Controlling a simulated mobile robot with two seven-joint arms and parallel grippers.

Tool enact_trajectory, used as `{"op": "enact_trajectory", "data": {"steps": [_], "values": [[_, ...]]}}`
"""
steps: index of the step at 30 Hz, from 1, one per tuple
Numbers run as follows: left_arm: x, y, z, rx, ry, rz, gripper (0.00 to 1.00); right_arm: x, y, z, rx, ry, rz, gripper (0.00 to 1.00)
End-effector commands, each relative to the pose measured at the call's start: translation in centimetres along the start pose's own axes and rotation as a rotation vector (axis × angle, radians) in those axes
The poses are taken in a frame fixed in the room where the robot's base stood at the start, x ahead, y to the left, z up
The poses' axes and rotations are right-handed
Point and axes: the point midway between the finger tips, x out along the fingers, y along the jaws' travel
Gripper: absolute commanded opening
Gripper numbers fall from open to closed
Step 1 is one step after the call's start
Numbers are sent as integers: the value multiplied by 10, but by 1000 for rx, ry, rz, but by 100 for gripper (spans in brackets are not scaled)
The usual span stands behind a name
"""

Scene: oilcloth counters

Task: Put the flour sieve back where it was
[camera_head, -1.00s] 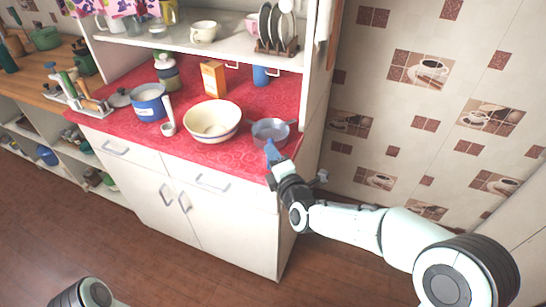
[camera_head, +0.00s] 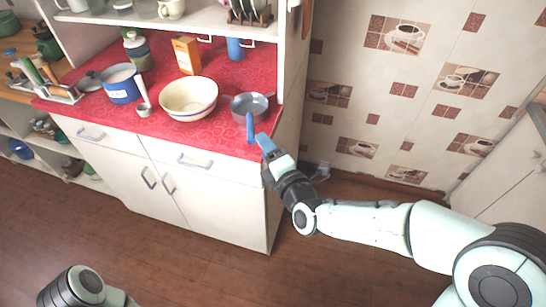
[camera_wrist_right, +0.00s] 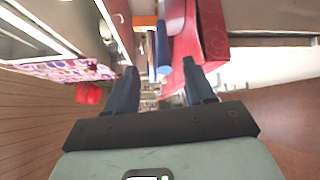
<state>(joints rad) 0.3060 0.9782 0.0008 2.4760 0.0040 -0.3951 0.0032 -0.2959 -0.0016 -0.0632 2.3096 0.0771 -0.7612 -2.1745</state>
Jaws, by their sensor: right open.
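The flour sieve appears to be the grey round pan-like thing (camera_head: 249,107) with a short handle pointing right. It stands upright on the red counter top (camera_head: 205,132), near its right end and right of the cream bowl. My right gripper (camera_head: 257,133) is at the counter's front edge, just in front of the sieve. Its two blue fingers are apart with nothing held between them. In the right wrist view the open fingers (camera_wrist_right: 161,88) also show, with no sieve I can make out between them. My left gripper is out of view.
The cream bowl (camera_head: 188,98), a ladle (camera_head: 143,109) and a blue pot (camera_head: 121,83) stand left of the sieve. An orange carton (camera_head: 187,55) and a blue cup (camera_head: 235,48) are behind. A cabinet side panel (camera_head: 291,70) rises close on the right.

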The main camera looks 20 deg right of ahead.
Motion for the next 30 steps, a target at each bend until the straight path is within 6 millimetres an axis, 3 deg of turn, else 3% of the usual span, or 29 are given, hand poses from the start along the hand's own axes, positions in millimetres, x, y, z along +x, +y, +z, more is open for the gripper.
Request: {"op": "enact_trajectory", "data": {"steps": [6,12,14,16,17,20,23,24,26,27,30], "values": [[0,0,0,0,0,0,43,-30,0,0,0,-1,0,54],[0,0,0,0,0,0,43,-36,-1,0,1,0,-2,54],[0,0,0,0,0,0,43,-34,-7,-1,15,3,-16,54],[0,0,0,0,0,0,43,-30,-26,-5,72,12,-65,54],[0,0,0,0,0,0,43,-28,-40,-8,112,17,-99,54],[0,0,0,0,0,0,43,-23,-110,-20,326,19,-274,54],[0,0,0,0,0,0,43,-33,-202,-35,628,-39,-511,54],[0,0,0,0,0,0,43,-43,-238,-41,757,-84,-608,54],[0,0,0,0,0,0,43,-62,-289,-52,950,-175,-748,54],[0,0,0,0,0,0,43,-79,-322,-59,1077,-251,-838,54],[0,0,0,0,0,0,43,-130,-392,-80,1378,-489,-1044,54]]}}
